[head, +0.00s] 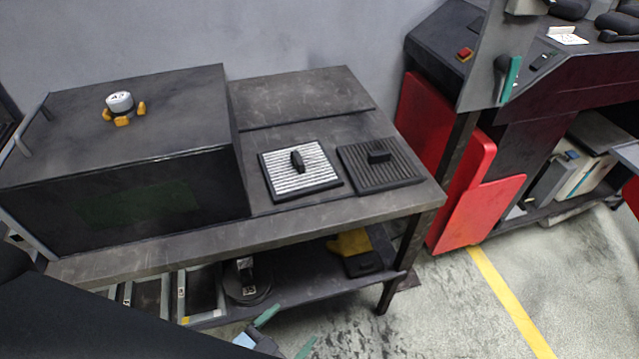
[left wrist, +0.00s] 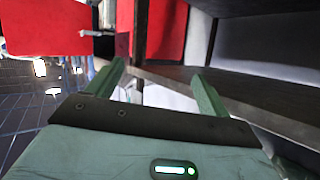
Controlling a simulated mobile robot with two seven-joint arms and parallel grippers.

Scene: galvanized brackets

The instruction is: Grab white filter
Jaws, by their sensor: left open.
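The white filter (head: 318,176) is a square ribbed panel in a dark frame with a black knob on top. It lies flat on the dark workbench (head: 335,235), right of a large dark box. A similar dark filter (head: 400,173) lies just right of it. My left gripper (head: 286,332) shows at the bottom of the head view, low in front of the bench and well apart from the white filter. Its green fingers are spread and empty, as the left wrist view (left wrist: 157,88) also shows. The filter is not seen in the wrist view. I cannot make out my right gripper.
The dark box (head: 150,140) with a white-and-yellow knob (head: 120,104) fills the bench's left side. The lower shelf (head: 310,278) holds a yellow item (head: 348,243) and other parts. Red panels (head: 478,215) stand to the right. Floor with a yellow line (head: 510,305) is clear.

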